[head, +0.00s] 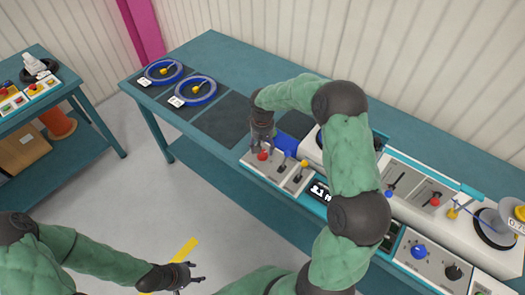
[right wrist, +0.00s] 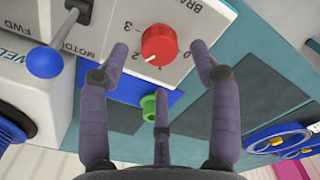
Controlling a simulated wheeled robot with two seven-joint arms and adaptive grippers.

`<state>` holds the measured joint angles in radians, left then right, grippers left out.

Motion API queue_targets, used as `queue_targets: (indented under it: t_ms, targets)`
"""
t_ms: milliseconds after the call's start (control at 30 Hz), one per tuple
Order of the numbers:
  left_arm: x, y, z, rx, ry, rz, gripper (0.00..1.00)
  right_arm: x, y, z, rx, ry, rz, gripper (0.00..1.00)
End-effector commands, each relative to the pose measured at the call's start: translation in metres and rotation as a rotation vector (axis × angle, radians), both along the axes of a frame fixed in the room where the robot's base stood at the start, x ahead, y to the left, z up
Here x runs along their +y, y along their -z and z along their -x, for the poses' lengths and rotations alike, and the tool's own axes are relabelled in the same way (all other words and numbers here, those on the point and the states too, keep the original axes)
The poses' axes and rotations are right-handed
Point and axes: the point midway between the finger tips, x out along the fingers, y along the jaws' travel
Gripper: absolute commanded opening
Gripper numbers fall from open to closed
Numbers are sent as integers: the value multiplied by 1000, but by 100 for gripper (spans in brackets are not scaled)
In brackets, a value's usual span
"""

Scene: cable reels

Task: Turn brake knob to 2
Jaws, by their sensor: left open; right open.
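The red brake knob (right wrist: 160,44) sits on the white panel in the right wrist view, with numbers around it. Its white mark points to the lower left, close to the 2; I cannot tell if it is exactly on it. The knob also shows in the head view (head: 263,155), just below my right gripper (head: 262,137). My right gripper's fingers (right wrist: 160,62) are open, spread on either side of the knob, with no clear contact. My left gripper (head: 185,275) is open and empty above the floor, away from the bench.
Two blue reels (head: 195,91) lie at the bench's far left. A display (head: 320,191) and more levers (head: 435,201) are to the right.

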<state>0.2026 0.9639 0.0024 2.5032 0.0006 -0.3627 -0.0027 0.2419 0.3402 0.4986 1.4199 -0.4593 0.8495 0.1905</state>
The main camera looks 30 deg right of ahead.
Motion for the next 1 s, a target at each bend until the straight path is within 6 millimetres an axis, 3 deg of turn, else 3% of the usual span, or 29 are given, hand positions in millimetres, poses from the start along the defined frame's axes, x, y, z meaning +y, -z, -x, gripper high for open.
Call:
queue_targets:
  t_ms: [200,400,1000]
  targets:
    - [0,0,0,0,0,0,54,0,-45,0,-2,-1,0,63]
    - [0,0,0,0,0,0,54,0,-72,0,0,-1,0,63]
    - [0,0,0,0,0,0,54,1,-81,0,2,-1,-1,63]
